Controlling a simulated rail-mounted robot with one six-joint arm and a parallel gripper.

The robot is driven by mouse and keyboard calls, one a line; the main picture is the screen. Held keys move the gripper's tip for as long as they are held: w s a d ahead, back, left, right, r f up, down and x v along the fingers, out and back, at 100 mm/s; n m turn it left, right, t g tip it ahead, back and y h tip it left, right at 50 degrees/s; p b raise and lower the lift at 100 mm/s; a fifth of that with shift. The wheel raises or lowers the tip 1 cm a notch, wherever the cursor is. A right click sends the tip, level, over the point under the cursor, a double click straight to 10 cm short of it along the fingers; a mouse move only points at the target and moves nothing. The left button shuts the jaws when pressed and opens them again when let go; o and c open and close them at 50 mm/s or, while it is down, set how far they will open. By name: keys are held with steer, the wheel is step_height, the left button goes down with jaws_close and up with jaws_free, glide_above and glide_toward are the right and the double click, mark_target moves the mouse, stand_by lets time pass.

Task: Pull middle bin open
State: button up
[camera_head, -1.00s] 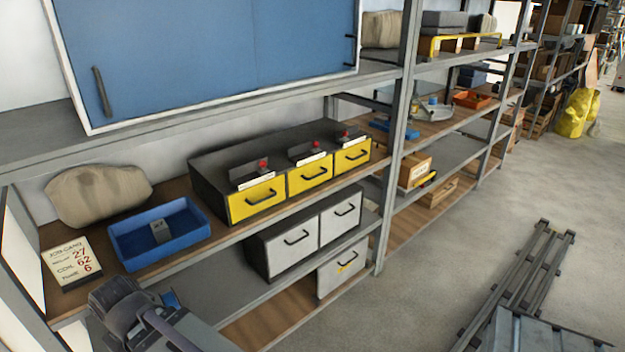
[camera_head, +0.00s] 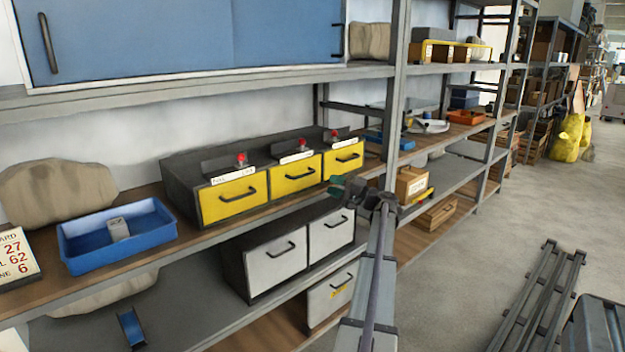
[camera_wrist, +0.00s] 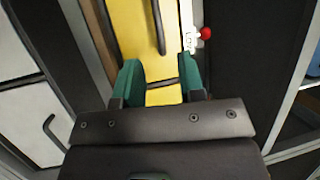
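Three yellow bins sit side by side in a dark housing (camera_head: 180,185) on the shelf. The middle bin (camera_head: 290,182) has a dark bar handle (camera_head: 300,176) and looks shut, its front level with the others. My gripper (camera_head: 343,186) is in front of the right bin (camera_head: 343,160), near its lower edge. In the wrist view my gripper (camera_wrist: 160,80) has its teal fingers apart, with nothing between them. Beyond the fingers are yellow fronts (camera_wrist: 130,35), a dark divider and a bar handle (camera_wrist: 158,25) ahead of the fingertips. I cannot tell for certain which bin that handle belongs to.
Red knobs (camera_head: 241,158) stand above the bins, with white labels below them. White drawers (camera_head: 275,262) sit on the shelf below. A shelf upright (camera_head: 397,90) rises right of the bins. A blue tray (camera_head: 85,262) lies to the left.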

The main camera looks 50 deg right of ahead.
mark_target(306, 175)
steer(key=p+x, duration=0.2)
steer(key=x, duration=0.9)
steer(key=shift+w+a+f, duration=0.1)
steer(key=shift+f, duration=0.05)
jaws_close()
